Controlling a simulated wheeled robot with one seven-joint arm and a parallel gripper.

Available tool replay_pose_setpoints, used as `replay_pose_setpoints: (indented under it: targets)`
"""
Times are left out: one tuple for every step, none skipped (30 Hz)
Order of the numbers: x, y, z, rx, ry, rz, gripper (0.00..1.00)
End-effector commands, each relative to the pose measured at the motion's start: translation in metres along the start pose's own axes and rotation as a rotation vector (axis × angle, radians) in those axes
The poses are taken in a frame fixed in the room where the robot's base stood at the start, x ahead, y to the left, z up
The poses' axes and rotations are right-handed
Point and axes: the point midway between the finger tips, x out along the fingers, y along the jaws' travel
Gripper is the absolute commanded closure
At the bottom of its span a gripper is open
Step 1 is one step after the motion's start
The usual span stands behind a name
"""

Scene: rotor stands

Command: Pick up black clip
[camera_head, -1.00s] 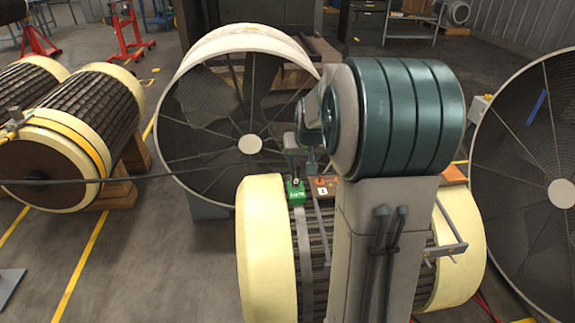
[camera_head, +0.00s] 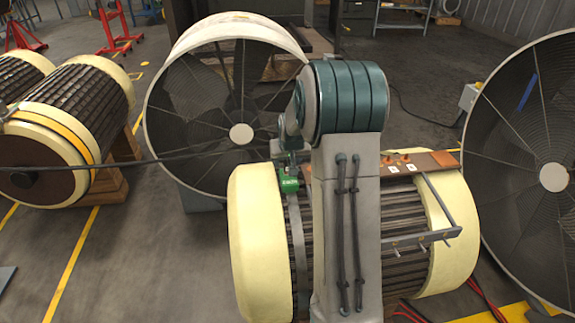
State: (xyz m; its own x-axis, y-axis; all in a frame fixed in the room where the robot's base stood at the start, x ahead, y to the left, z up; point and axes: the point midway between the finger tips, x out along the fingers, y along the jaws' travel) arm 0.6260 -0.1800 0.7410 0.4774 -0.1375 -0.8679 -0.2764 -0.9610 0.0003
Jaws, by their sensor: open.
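I cannot make out a black clip for sure; it may be hidden behind my arm or too small to tell. My gripper (camera_head: 291,164) shows only in part, left of my arm, just above a small green labelled block (camera_head: 289,184). Its fingers are small and partly covered, and nothing can be seen held in it. The green block sits at the left end of the near rotor (camera_head: 403,260), beside its cream end ring (camera_head: 257,240). I cannot tell whether the gripper touches the block.
A brown board (camera_head: 432,161) with orange pieces and white labels lies across the rotor. A grey rod frame (camera_head: 438,200) stands at its right. Large round fans (camera_head: 241,134) stand behind and at right (camera_head: 553,177). Another rotor (camera_head: 85,105) rests on wooden blocks at left.

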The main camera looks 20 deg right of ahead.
Motion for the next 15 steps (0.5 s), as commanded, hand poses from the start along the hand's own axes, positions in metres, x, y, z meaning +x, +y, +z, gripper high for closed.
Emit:
replay_pose_setpoints:
  targets:
    - [0.0060,0.0003,0.0006,0.000,-0.001,0.000,0.50]
    - [0.0075,0.0002,0.0004,0.000,-0.001,0.000,0.50]
    - [0.0089,0.0002,0.0002,0.000,0.000,0.000,0.50]
    - [0.0095,0.0002,0.0000,-0.001,0.000,0.000,0.50]
    - [0.0097,0.0002,-0.0001,-0.001,0.001,0.000,0.50]
    - [0.0097,0.0002,-0.0002,0.000,0.001,0.000,0.50]
    - [0.0095,0.0002,-0.0002,0.000,0.001,0.000,0.50]
    - [0.0094,0.0002,-0.0002,0.000,0.001,0.000,0.50]
    - [0.0094,0.0002,-0.0002,0.000,0.001,0.000,0.50]
    - [0.0094,0.0002,-0.0002,0.000,0.001,0.000,0.50]
    - [0.0093,0.0002,-0.0002,0.000,0.001,0.000,0.56]
    - [0.0093,0.0002,-0.0001,0.000,0.001,0.000,0.67]
    - [0.0093,0.0002,-0.0001,0.000,0.001,0.000,0.75]
    - [0.0093,0.0002,-0.0001,0.000,0.001,0.000,0.83]
    - [0.0093,0.0002,-0.0001,0.000,0.001,0.000,0.94]
